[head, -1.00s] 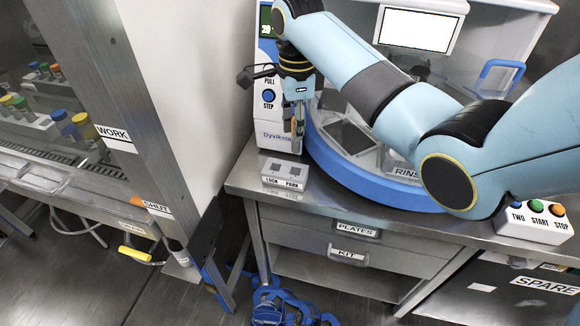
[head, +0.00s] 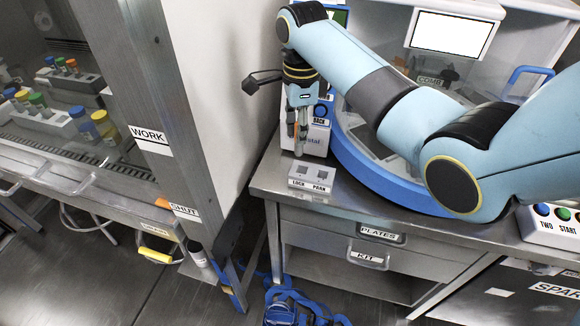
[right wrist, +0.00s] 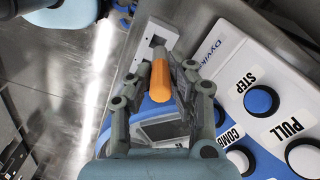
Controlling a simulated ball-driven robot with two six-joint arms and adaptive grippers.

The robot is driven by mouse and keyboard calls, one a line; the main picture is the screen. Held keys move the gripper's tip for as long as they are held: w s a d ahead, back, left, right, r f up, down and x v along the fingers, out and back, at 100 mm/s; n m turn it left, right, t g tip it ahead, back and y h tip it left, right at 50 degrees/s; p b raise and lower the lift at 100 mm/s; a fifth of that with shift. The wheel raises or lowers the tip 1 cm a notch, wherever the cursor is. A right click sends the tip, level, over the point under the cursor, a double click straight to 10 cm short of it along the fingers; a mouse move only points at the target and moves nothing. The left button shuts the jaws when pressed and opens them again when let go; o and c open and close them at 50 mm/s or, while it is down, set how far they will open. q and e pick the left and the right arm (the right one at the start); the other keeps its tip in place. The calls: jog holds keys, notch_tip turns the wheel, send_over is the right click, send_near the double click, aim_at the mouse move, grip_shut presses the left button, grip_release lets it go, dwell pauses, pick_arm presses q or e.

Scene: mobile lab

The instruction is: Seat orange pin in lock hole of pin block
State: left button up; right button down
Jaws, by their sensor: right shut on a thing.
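The pin block (head: 302,183) is a small pale block on the front left of the steel bench, with dark square holes marked LOCK and PARK. Its end also shows in the right wrist view (right wrist: 148,48), beyond the fingers. My right gripper (head: 298,148) points down above and behind the LOCK end of the block, apart from it. In the right wrist view my right gripper (right wrist: 165,75) is shut on the orange pin (right wrist: 161,84), held between both fingertips. My left gripper is not in view.
A white and blue machine (head: 350,150) with buttons stands close behind the block. A button box (head: 548,222) sits at the bench's right. Bare steel bench top (head: 272,180) lies left of the block. A cabinet with a metal post (head: 165,120) stands at left.

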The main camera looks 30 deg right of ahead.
jog(key=f, duration=0.7)
jog(key=shift+s+d+f, duration=0.3)
jog(key=shift+s+f, duration=0.05)
jog(key=shift+f, duration=0.25)
jog(key=shift+s+d, duration=0.1)
jog(key=shift+f+b, duration=0.15)
jog(key=shift+b, duration=0.15)
jog(key=c, duration=1.3)
grip_release()
jog(key=shift+o, duration=0.5)
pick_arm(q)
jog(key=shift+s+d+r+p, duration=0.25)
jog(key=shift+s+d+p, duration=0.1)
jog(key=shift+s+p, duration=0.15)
pick_arm(e)
notch_tip(320, 180, up, 12)
jog(key=shift+r, duration=0.2)
